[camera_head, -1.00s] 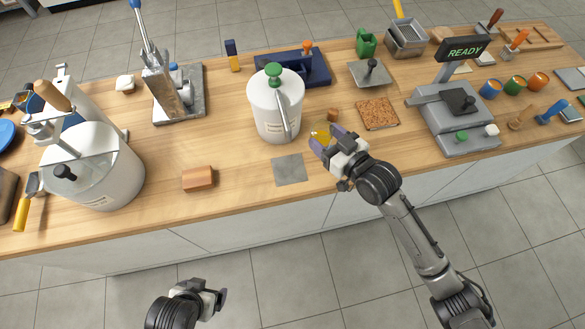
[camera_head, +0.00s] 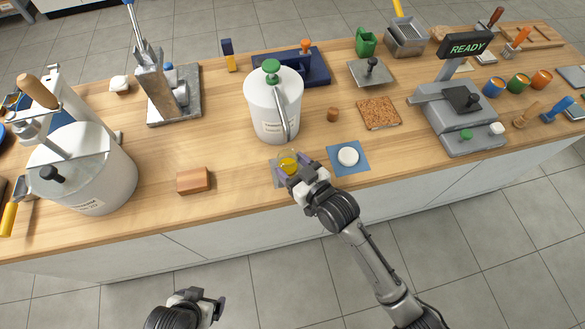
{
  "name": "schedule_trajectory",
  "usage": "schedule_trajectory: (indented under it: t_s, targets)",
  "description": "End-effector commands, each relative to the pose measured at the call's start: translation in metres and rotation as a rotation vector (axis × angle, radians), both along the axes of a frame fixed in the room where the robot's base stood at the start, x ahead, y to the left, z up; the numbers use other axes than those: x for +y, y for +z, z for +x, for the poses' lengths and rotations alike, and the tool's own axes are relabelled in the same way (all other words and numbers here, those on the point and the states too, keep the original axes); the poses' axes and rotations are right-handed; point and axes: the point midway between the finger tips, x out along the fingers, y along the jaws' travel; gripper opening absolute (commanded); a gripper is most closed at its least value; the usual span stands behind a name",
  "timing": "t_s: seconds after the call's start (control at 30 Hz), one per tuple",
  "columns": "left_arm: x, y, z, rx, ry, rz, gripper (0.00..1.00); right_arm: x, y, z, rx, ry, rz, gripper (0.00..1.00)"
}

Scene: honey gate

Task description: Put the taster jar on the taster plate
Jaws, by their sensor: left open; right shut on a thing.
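The taster jar, a small jar with amber-yellow contents (camera_head: 289,164), is between the fingers of my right gripper (camera_head: 290,168), which is shut on it. The jar and gripper are over a flat grey square plate (camera_head: 277,179), which I take for the taster plate, near the front edge of the counter. They cover most of this plate; I cannot tell whether the jar touches it. My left gripper (camera_head: 215,306) is open and empty, low in front of the counter.
A blue mat (camera_head: 335,165) with a round white disc (camera_head: 348,156) lies just right of the grey plate. A white tank with a green knob (camera_head: 273,108) stands behind. A brown block (camera_head: 194,180) lies left, with bare wood between.

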Motion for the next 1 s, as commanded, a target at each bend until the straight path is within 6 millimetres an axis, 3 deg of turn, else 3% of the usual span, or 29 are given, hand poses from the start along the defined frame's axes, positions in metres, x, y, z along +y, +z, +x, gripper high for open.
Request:
schedule_trajectory:
  t_s: [0.07,0.47,0.5,0.73,1.0]
  targets:
    - [-0.0002,-0.0047,0.0000,0.000,0.001,-0.001,0.90,-0.0001,-0.0079,0.0000,-0.001,0.000,0.001,0.34]
    - [-0.0040,-0.0037,0.0001,0.001,0.009,-0.014,0.90,-0.0003,-0.0101,0.0002,-0.001,0.000,0.001,0.34]
    - [-0.0041,-0.0035,0.0001,0.000,0.009,-0.015,0.90,-0.0002,-0.0101,0.0000,-0.001,0.000,0.001,0.63]
    - [-0.0041,-0.0034,0.0003,0.000,0.009,-0.014,0.90,-0.0002,-0.0100,0.0001,-0.001,0.000,0.001,0.85]
    - [-0.0017,-0.0031,0.0003,0.000,0.004,-0.005,0.90,-0.0002,-0.0084,0.0001,-0.002,0.000,0.001,0.86]
